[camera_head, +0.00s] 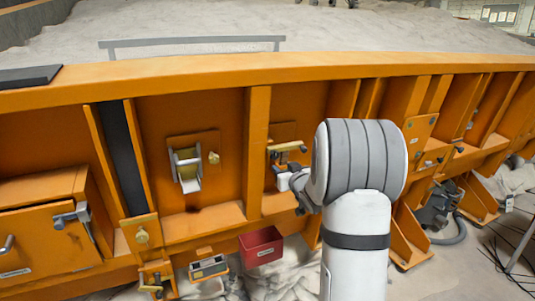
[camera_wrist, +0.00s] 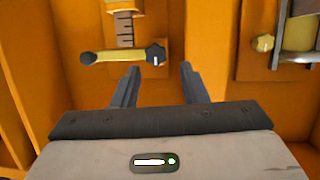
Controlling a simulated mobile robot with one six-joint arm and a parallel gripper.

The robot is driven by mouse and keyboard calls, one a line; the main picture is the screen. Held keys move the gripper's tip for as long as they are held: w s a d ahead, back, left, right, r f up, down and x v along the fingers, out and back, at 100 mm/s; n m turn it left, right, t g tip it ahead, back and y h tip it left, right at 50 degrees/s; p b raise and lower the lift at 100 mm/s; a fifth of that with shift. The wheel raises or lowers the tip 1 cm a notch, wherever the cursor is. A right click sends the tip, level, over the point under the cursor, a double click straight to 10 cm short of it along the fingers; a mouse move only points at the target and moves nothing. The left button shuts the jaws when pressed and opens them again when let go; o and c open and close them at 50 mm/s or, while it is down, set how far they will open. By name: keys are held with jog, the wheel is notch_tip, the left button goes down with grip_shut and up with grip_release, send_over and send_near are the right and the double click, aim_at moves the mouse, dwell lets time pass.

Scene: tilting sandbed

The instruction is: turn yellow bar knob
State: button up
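The yellow bar knob (camera_wrist: 112,57) lies crosswise on an orange panel in the wrist view, with a round black hub at its right end and a short dark tip at its left. In the head view the yellow bar knob (camera_head: 287,147) shows small on the orange wall, just left of my arm. My gripper (camera_wrist: 159,70) is open, its two dark fingers apart with nothing between them. The fingers point toward the black hub and look short of it; contact cannot be told. In the head view my gripper (camera_head: 283,180) is just below the bar, partly hidden by my wrist.
A scaled slot (camera_wrist: 125,30) sits beside the bar. Another panel with a pale knob (camera_wrist: 263,43) is at right in the wrist view. In the head view, a red bin (camera_head: 261,246) hangs below, and orange ribs (camera_head: 257,150) flank the bays.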

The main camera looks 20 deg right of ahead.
aim_at(276, 156)
jog(key=shift+n+t+y, duration=0.3)
jog(key=shift+t+y, duration=0.3)
jog(key=shift+t, duration=0.1)
jog(key=w+p, duration=0.1)
jog(key=w, duration=0.5)
jog(key=w+d+p, duration=0.1)
jog(key=w, duration=0.2)
jog(key=shift+d+p, duration=0.1)
jog(key=shift+p, duration=0.25)
jog(key=shift+c, duration=0.3)
